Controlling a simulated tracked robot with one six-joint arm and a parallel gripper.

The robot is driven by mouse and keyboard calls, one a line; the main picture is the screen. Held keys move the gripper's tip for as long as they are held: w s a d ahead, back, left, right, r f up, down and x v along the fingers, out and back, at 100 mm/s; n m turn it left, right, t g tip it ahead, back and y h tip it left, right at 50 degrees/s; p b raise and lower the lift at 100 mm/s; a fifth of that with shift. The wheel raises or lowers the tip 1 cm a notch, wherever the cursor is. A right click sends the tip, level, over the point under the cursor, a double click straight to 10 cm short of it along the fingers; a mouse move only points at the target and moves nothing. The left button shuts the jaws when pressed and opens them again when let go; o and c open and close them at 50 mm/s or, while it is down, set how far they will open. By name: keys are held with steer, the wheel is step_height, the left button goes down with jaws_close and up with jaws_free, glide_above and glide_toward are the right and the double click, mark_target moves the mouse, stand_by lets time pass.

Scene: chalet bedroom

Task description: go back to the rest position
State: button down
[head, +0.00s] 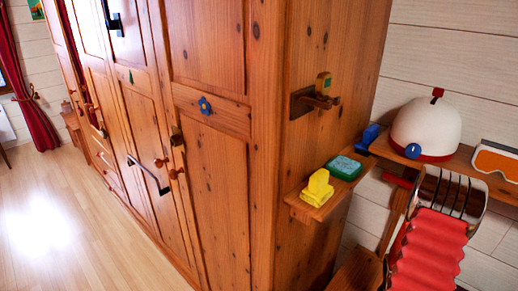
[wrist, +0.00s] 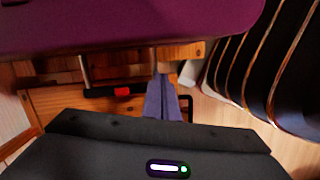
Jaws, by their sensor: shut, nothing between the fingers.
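My gripper (wrist: 160,92) shows in the wrist view as two bluish-purple fingers pressed together, with nothing between them. They extend beyond a dark housing with a small lit indicator. The fingertips are in front of wooden surfaces, and I cannot tell whether they touch anything. In the head view I cannot make out the gripper.
A wooden wardrobe (head: 210,150) fills the middle of the head view. Its side shelf (head: 301,209) carries a yellow object (head: 318,189) and a green block (head: 343,168). A white helmet (head: 426,128) and orange goggles (head: 497,161) are at right. Bare floor (head: 60,220) lies left.

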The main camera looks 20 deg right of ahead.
steer(key=w+a+r+m+t, duration=0.1)
steer(key=w+a+r+m, duration=0.25)
steer(key=a+r, duration=0.7)
steer(key=w+a+r+m, duration=0.35)
steer(key=a+r, duration=0.35)
steer(key=r, duration=0.7)
steer(key=s+a+r+n+t, duration=0.1)
steer(key=a+r+n+t, duration=0.3)
steer(key=a+r, duration=1.6)
steer(key=a+t, duration=0.2)
steer(key=a, duration=0.1)
steer(key=shift+s+r+t, duration=0.15)
steer(key=shift+s+t, duration=0.15)
steer(key=shift+t, duration=0.1)
steer(key=c, duration=2.4)
jaws_free()
steer(key=shift+c, duration=0.2)
